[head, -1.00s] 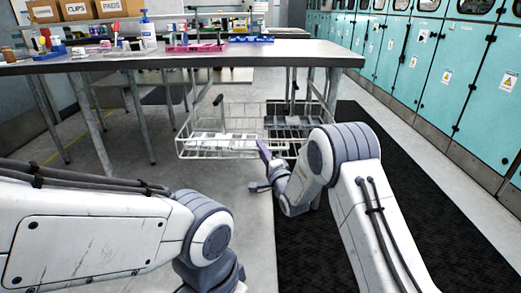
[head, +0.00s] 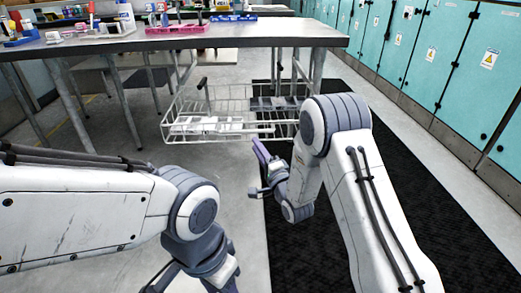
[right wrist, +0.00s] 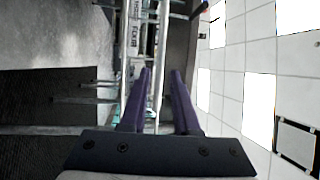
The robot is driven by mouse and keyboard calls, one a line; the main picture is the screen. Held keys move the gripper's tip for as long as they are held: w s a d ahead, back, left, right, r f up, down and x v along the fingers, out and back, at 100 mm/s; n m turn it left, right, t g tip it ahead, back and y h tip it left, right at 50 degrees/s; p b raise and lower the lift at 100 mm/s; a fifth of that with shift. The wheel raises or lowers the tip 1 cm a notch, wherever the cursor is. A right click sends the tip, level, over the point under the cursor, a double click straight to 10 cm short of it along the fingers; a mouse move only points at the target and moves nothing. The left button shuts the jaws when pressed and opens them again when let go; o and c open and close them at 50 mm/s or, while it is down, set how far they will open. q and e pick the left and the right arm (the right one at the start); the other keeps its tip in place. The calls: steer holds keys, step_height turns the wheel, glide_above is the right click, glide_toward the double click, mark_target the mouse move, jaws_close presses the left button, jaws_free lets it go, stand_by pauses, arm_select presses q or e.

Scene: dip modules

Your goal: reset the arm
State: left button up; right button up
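My right arm comes in from the lower right in the head view. Its gripper (head: 259,172) is in front of the wire basket, with one purple finger pointing up and left. The right wrist view shows its two purple fingers (right wrist: 160,90) apart, with nothing held between them. My left arm (head: 90,215) reaches in from the left and bends down at its elbow. Only dark parts near the left wrist (head: 158,277) show at the bottom edge, and its fingertips cannot be made out.
A wire basket (head: 166,128) holding flat white pieces hangs below a grey worktable (head: 270,33). A dark section of basket (head: 275,102) is on its right. The table carries a pink tray (head: 175,29) and bottles. Teal cabinets (head: 440,55) line the right; a black mat (head: 345,215) covers the floor.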

steer(key=shift+v, duration=1.1)
